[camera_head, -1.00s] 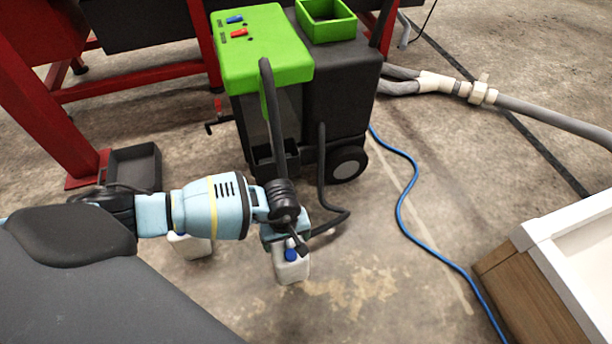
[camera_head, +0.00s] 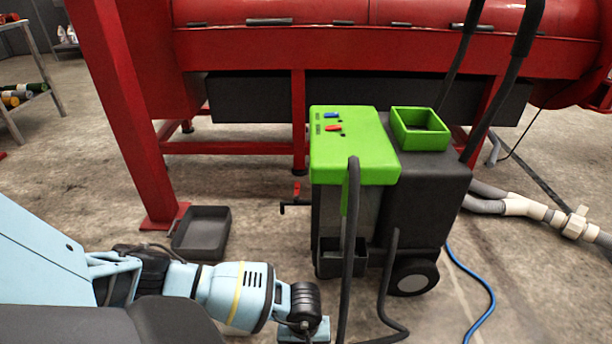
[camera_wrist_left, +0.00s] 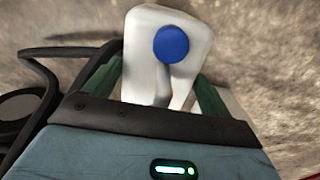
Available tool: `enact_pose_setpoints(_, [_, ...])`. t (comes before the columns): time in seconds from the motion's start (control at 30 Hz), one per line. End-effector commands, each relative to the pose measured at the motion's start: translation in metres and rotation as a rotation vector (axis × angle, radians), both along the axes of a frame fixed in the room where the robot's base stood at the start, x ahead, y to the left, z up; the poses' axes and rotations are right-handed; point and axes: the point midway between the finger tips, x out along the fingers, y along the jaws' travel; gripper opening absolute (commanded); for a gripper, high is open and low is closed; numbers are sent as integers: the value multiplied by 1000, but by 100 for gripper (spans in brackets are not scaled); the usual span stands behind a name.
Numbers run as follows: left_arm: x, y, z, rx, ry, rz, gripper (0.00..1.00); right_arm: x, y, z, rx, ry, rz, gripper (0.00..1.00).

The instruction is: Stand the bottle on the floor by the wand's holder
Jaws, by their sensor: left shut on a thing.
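The bottle (camera_wrist_left: 140,50) is white with a blue cap (camera_wrist_left: 171,44) and shows in the left wrist view, between the green fingers of my left gripper (camera_wrist_left: 155,88). The gripper is shut on it. In the head view my left gripper (camera_head: 306,330) is at the bottom edge, in front of the green and black machine, and the bottle is out of the picture. A dark wand-like tube (camera_head: 349,240) stands against the machine's front, by a small black box (camera_head: 341,262) that may be its holder; I cannot tell for certain. My right gripper is not in view.
The green-topped machine (camera_head: 352,150) stands on wheels, with a hose (camera_head: 392,290) at its front. A black tray (camera_head: 202,232) lies on the floor to its left, near a red post (camera_head: 120,110). A blue cable (camera_head: 478,285) runs at right.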

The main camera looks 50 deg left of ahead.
Motion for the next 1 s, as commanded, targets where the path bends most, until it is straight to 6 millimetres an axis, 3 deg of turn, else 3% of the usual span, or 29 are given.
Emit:
enact_pose_setpoints(0.1, [2, 0, -9, -1, -4, 1, 12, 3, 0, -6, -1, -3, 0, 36])
enact_pose_setpoints(0.5, [3, -1, -12, -2, -5, 1, 12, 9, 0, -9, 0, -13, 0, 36])
enact_pose_setpoints(0.53, [1, 0, -13, 0, -1, 0, 87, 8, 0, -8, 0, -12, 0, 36])
enact_pose_setpoints(0.63, [0, 0, -12, 0, -1, 0, 100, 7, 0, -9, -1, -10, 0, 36])
enact_pose_setpoints(1.0, [1, 0, -4, 1, -2, 0, 100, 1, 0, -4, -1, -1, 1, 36])
